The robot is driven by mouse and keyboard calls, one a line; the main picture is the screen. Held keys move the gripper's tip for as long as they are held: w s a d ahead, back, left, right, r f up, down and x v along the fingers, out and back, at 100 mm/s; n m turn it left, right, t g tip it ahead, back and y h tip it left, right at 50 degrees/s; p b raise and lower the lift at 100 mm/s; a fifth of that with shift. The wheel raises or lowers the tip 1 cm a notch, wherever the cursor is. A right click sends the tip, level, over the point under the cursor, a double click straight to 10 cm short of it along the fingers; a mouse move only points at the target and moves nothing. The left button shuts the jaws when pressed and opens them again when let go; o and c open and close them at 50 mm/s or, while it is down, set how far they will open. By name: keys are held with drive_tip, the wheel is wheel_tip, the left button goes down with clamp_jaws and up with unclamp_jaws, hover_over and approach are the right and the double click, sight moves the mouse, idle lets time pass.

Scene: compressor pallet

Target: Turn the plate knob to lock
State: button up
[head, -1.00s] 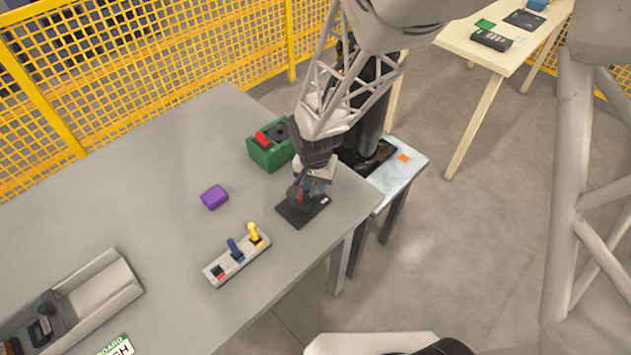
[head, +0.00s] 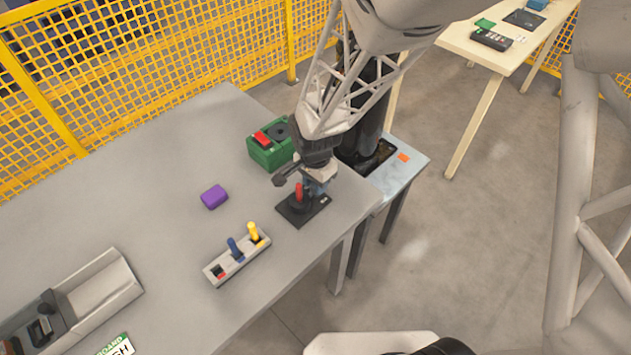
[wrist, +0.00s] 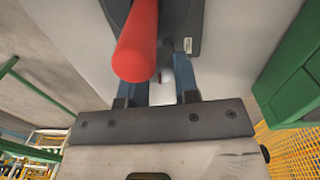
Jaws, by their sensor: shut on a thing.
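The plate knob is a red handle (head: 299,192) on a round dark base, fixed to a flat black plate (head: 318,208) near the table's right edge. My gripper (head: 310,193) is down at the knob, just right of the red handle in the head view. In the wrist view the red handle (wrist: 135,45) rises close to the camera, in front of the left blue finger. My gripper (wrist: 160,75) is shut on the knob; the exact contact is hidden. A small white label shows on the dark plate (wrist: 186,15).
A green box (head: 268,152) with a red switch stands behind the plate. A purple block (head: 214,197) and a grey holder (head: 215,274) with blue and yellow pegs lie to the left. Bare table (head: 150,190) surrounds them. Yellow fencing (head: 160,50) is behind.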

drive_tip(key=m, duration=0.7)
idle(0.4)
drive_tip(key=o, duration=0.9)
drive_tip(key=shift+o, duration=0.2)
drive_tip(key=shift+r, duration=0.1)
drive_tip(key=shift+r, duration=3.85)
